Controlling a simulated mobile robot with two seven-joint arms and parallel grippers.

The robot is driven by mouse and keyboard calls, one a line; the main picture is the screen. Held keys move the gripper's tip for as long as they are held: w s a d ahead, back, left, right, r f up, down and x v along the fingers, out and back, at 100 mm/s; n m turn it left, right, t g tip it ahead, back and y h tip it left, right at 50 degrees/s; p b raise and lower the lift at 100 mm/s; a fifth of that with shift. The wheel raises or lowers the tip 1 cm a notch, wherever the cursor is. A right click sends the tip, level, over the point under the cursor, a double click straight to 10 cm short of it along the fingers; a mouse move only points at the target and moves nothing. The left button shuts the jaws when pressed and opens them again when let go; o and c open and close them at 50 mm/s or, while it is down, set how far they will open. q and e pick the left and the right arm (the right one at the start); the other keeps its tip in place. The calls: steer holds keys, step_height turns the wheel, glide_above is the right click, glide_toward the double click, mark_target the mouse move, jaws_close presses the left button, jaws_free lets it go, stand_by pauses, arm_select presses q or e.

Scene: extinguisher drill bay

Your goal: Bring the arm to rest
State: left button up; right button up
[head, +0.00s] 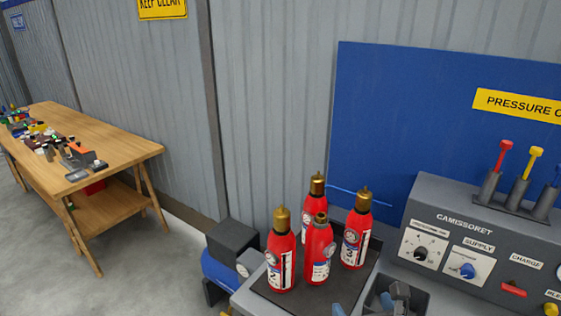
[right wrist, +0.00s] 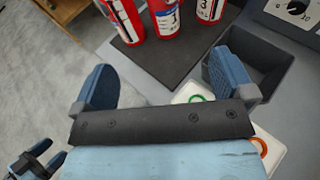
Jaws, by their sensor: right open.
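My right gripper (head: 370,303) shows at the bottom edge of the head view, with only its finger ends in sight. In the right wrist view my right gripper (right wrist: 163,68) has its blue fingers wide apart, with nothing between them. It is over the grey bench, in front of the dark mat and near a dark open bin (right wrist: 268,62). What looks like my left gripper (right wrist: 42,157) shows small at the lower left of that view. Its fingers look apart and empty. It cannot be made out in the head view.
Several red extinguishers (head: 282,258) stand upright on the dark mat (head: 334,291). A grey control panel (head: 455,235) with knobs and levers stands to the right. Two white pieces with green (right wrist: 195,97) and orange rings lie under the gripper. A wooden table (head: 120,150) stands far left.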

arm_select(q)
steer(key=shift+a+r+p, duration=0.2)
steer(key=shift+r+p, duration=0.85)
steer(key=shift+r, duration=0.05)
arm_select(e)
steer(key=s+d+f+m+g, duration=0.1)
steer(key=s+f+m, duration=0.6)
steer(key=m, duration=1)
steer(key=s+d+f+m+g, duration=0.2)
steer(key=s+f+m, duration=0.6)
steer(key=f+m, duration=0.6)
steer(key=m, duration=0.4)
steer(key=shift+s+d, duration=0.25)
steer(key=shift+s, duration=0.05)
